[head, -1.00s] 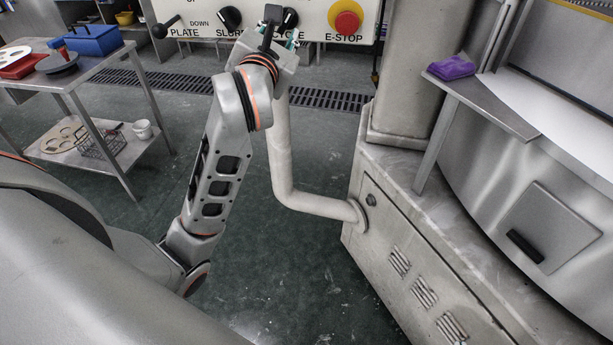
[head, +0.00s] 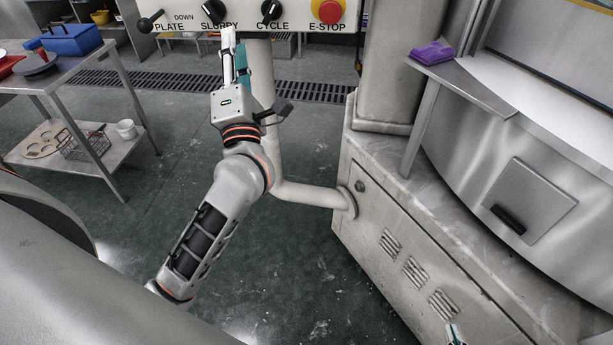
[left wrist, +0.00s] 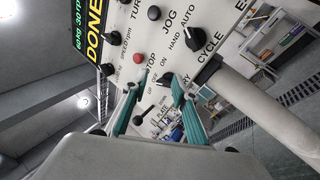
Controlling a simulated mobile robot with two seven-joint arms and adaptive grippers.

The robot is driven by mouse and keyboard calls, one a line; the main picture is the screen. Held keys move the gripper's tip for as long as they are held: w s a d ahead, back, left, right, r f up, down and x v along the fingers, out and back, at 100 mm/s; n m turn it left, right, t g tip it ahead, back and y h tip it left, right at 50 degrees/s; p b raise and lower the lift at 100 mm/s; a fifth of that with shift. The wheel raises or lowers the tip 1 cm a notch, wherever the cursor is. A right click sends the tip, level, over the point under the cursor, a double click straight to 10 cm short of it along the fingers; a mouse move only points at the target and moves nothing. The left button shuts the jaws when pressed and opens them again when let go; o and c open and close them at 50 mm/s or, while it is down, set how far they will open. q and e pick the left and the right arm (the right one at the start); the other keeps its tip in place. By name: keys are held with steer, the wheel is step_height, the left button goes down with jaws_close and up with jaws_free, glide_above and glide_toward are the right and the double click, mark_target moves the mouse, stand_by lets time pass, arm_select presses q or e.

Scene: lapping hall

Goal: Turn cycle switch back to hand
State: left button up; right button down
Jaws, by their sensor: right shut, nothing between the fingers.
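The cycle switch (head: 270,11) is a black knob with a pale line on the grey control panel. In the head view its line seems to lean up and right. In the left wrist view the switch (left wrist: 190,39) sits between the HAND and AUTO lettering and CYCLE; its setting is not clear. My left gripper (head: 233,45) points up at the panel, below and between the slurry and cycle knobs. Its teal fingers (left wrist: 160,80) are apart, with nothing visibly held. Of my right gripper only a teal tip (head: 455,334) shows at the bottom edge.
The slurry knob (head: 213,11), plate lever (head: 150,20) and red E-stop (head: 330,11) share the panel's lower row. A display (left wrist: 95,35) reads DONE. A pale bent pipe (head: 262,90) stands behind my left wrist. A steel cabinet (head: 400,240) is at right.

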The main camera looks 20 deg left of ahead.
arm_select(q)
steer(key=s+d+f+m+h, duration=0.2)
steer(key=d+f+m+h, duration=0.6)
steer(key=f+m, duration=0.4)
steer(key=s+d+f+m+h, duration=0.2)
steer(key=d+f+m+h, duration=0.6)
steer(key=f+m, duration=0.4)
steer(key=shift+s+d+m+h, duration=0.3)
steer(key=shift+d+m, duration=0.05)
steer(key=shift+m, duration=0.15)
arm_select(e)
steer(key=shift+f, duration=0.1)
arm_select(q)
steer(key=shift+f, duration=0.1)
